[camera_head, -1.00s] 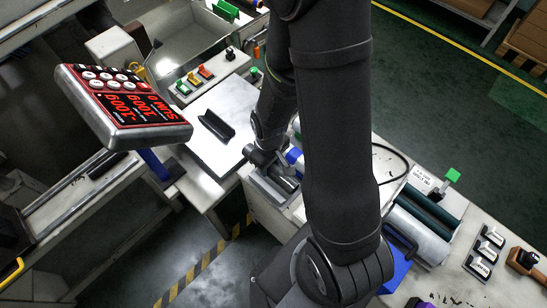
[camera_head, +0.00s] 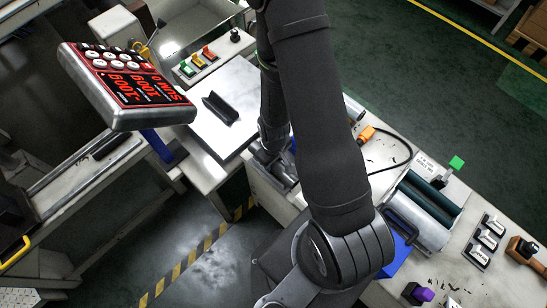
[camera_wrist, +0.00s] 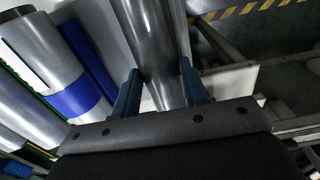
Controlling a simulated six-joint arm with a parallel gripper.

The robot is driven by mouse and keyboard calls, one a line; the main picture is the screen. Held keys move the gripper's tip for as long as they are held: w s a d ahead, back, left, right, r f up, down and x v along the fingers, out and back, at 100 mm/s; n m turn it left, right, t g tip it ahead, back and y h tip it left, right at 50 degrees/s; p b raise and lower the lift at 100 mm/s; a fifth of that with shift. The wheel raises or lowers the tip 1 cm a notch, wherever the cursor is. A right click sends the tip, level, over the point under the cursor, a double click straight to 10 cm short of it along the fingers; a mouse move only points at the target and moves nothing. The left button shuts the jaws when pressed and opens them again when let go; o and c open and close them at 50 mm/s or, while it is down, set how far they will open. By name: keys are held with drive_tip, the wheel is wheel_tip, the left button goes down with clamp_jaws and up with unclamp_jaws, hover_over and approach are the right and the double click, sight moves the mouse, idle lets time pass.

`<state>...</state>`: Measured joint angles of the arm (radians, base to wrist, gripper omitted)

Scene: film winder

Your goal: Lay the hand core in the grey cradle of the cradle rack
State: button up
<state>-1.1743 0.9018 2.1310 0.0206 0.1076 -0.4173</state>
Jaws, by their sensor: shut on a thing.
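My gripper (camera_wrist: 160,72) shows in the wrist view with its two blue-grey fingers closed on a smooth grey metallic cylinder (camera_wrist: 153,38), which looks like the hand core. The cylinder runs up out of the top of that view. In the head view my gripper (camera_head: 266,150) is low beside the bench edge, partly hidden by my arm. Silver rolls (camera_wrist: 30,50) with a blue band (camera_wrist: 78,100) lie to the left in the wrist view. I cannot make out the grey cradle for certain; my arm covers much of that area.
A bench with a black angle piece (camera_head: 220,108) stands left of the arm. A display box (camera_head: 125,90) juts in at left. Orange connector (camera_head: 366,133), roller unit (camera_head: 425,208) and black switches (camera_head: 485,243) are on the right bench. Striped floor tape (camera_head: 205,245) marks the gap below.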

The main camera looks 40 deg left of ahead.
drive_tip(key=o, duration=1.2)
wheel_tip(320, 180, up, 18)
drive_tip(key=shift+f, duration=0.25)
drive_tip(key=shift+f, duration=0.1)
idle(0.6)
drive_tip(key=shift+f, duration=7.45)
drive_tip(key=shift+r, duration=0.1)
